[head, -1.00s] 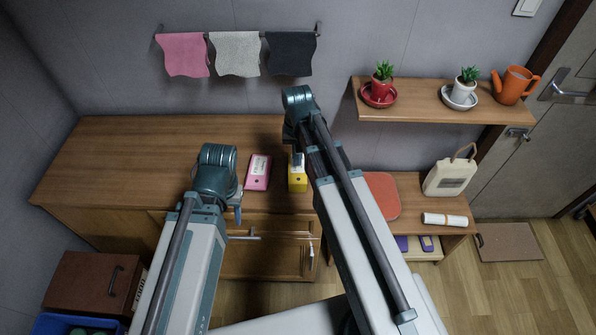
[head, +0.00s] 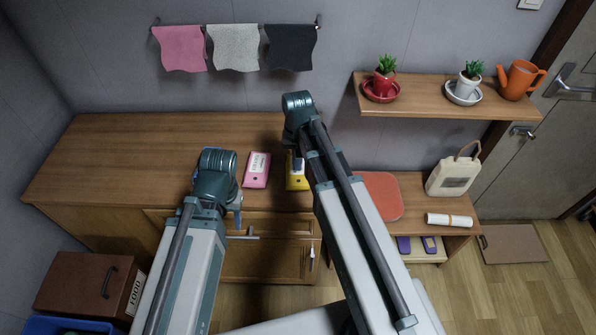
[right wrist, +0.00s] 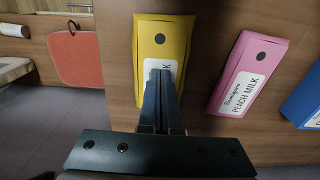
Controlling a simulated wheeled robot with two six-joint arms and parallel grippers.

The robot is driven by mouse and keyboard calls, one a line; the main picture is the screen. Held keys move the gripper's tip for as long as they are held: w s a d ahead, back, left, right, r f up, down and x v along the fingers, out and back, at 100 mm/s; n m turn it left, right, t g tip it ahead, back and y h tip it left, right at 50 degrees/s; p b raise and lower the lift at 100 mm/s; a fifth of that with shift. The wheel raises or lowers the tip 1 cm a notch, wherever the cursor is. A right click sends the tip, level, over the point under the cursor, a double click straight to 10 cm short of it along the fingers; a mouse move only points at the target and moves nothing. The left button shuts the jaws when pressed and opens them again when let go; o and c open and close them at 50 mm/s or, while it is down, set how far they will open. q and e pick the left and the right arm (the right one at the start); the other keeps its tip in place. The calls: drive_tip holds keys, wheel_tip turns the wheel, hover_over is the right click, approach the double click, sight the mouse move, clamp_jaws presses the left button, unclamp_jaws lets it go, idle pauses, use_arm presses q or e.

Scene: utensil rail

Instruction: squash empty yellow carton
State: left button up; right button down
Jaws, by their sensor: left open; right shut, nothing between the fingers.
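The yellow carton (head: 297,183) lies on the wooden counter, partly hidden by my right arm in the head view. In the right wrist view the yellow carton (right wrist: 160,40) shows its yellow top, black round cap and white label. My right gripper (head: 298,168) is shut and empty. In the right wrist view its fingertips (right wrist: 160,73) are over the label; I cannot tell whether they touch it.
A pink peach milk carton (head: 257,170) lies left of the yellow one. A blue carton (right wrist: 305,100) lies beyond it, mostly hidden in the head view by my left arm. A red board (head: 380,195) lies on the lower table at right. The counter's left part is clear.

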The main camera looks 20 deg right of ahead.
drive_tip(key=shift+r, duration=0.1)
drive_tip(key=shift+r+p, duration=1.85)
drive_tip(key=shift+p, duration=0.1)
wheel_tip(320, 180, up, 5)
drive_tip(key=p, duration=0.5)
drive_tip(key=s+a+n+h, duration=0.1)
drive_tip(key=s+a+n, duration=0.6)
drive_tip(key=s+a, duration=0.3)
drive_tip(key=s, duration=0.4)
drive_tip(key=shift+s+a, duration=0.2)
drive_tip(key=shift+a, duration=0.05)
